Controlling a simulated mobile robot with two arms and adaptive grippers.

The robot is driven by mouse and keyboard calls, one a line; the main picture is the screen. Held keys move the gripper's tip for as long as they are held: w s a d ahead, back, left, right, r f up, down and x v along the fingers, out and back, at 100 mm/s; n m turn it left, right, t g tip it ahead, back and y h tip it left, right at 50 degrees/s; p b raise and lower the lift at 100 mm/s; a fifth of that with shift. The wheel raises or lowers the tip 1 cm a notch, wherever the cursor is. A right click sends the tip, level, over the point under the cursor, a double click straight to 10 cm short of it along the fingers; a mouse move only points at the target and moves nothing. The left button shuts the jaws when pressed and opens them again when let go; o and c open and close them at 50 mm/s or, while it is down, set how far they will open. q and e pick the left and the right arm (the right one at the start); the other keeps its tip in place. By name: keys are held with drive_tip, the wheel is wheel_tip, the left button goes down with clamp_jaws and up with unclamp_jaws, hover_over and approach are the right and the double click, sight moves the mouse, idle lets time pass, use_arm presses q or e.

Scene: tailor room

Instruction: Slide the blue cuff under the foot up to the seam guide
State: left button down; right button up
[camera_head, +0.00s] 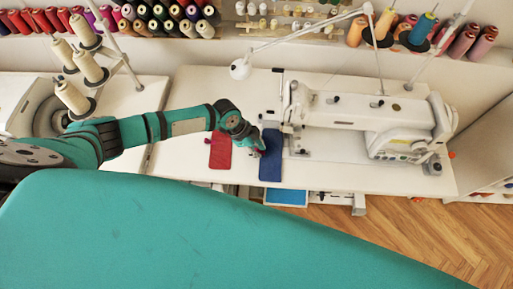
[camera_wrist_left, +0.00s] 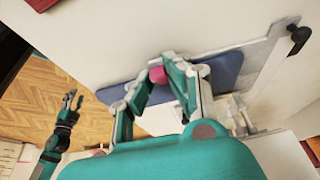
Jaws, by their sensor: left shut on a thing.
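The blue cuff (camera_head: 271,167) lies flat on the white sewing table, just left of the sewing machine's (camera_head: 345,112) needle end. It also shows in the left wrist view (camera_wrist_left: 225,70). My left gripper (camera_head: 259,150) is at the cuff's left side. In the left wrist view its fingers (camera_wrist_left: 160,82) are closed around a small pink piece (camera_wrist_left: 157,74) on the cuff. My right gripper (camera_wrist_left: 75,99) shows far off at the left of the wrist view, over the floor, fingers apart and empty. I cannot make out the foot or the seam guide clearly.
A red cuff (camera_head: 220,151) lies left of the blue one. A lamp arm (camera_head: 300,35) reaches over the table. Thread cones (camera_head: 75,97) stand at the left. A teal padded surface (camera_head: 200,235) fills the foreground. Bare table lies behind the cuffs.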

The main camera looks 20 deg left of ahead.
use_arm(q)
drive_tip(key=shift+d, duration=0.15)
drive_tip(key=shift+w+d, duration=0.25)
drive_tip(key=shift+d, duration=0.7)
use_arm(e)
drive_tip(key=shift+a+f, duration=0.15)
drive_tip(key=shift+a, duration=0.1)
drive_tip(key=shift+a, duration=0.1)
use_arm(q)
drive_tip(key=c, duration=1.2)
unclamp_jaws()
use_arm(e)
drive_tip(key=shift+d, duration=0.35)
use_arm(q)
drive_tip(key=shift+a, duration=0.1)
